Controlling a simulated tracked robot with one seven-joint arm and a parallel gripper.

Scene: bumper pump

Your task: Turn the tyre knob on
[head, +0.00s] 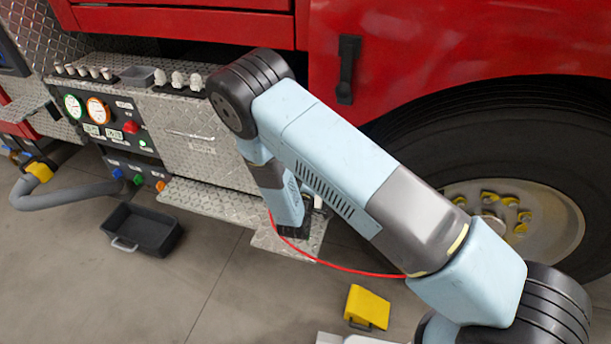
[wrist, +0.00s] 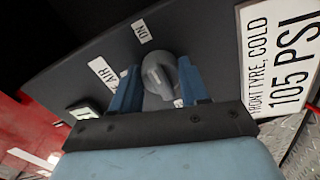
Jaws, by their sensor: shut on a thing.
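The tyre knob (wrist: 160,74) is a grey round knob on a dark panel (wrist: 205,40) in the wrist view. A small "ON" label sits above it and an "AIR" label to its left. My gripper (wrist: 155,90) has its blue fingers on either side of the knob and is shut on it. In the head view my arm reaches down to the step by the front wheel, and the arm hides the knob and most of the panel.
A white tyre pressure sign (wrist: 280,55) stands right of the panel. The large tyre (head: 480,130) is at the right. A red hose (head: 345,268) hangs beneath my arm. A yellow wheel chock (head: 367,306) and a black tray (head: 142,229) lie on the floor.

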